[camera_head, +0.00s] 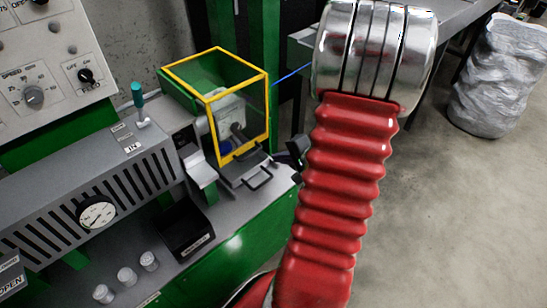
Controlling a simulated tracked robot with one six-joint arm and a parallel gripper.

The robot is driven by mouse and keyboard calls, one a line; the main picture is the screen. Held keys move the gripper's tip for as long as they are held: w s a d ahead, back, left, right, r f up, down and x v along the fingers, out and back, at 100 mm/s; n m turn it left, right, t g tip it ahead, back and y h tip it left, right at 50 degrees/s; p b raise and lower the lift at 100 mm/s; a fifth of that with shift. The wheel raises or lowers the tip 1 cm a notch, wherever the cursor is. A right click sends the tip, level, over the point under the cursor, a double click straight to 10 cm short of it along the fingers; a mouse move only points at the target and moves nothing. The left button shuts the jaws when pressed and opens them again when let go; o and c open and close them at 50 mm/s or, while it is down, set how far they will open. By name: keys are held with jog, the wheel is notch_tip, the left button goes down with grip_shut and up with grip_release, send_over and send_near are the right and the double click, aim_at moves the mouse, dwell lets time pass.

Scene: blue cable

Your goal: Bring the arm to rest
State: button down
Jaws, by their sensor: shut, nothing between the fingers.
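My arm rises through the right middle of the head view, with a red ribbed sleeve and a shiny metal joint at the top. My gripper (291,156) shows only in part, as dark pieces jutting out at the left of the red sleeve. It looks shut and holds nothing that I can see; the rest is hidden behind the sleeve. A blue cable (290,75) runs from near the yellow-framed box to the right and goes out of sight behind the metal joint.
A yellow-framed clear guard box (237,105) stands on the green and grey machine. The bench holds a dial gauge (96,213), a black tray (184,231) and white knobs (127,276).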

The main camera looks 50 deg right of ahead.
jog(key=shift+s+a+r, duration=0.1)
jog(key=shift+s+r, duration=0.1)
jog(key=shift+s, duration=0.05)
dwell(0.7)
jog(key=s+a+r+n+g+y, duration=0.2)
jog(key=a+n+g, duration=0.1)
jog(key=a, duration=0.6)
jog(key=s+a+r+n+g+y, duration=0.2)
jog(key=a+n+g+y, duration=0.1)
jog(key=a, duration=0.6)
jog(key=s+a+r+n+t+h, duration=0.1)
jog(key=a+r+n+h, duration=0.3)
jog(key=a+r+n, duration=0.9)
jog(key=a+r, duration=0.3)
jog(key=a, duration=0.1)
jog(key=shift+s+a+r, duration=0.2)
jog(key=shift+s, duration=0.1)
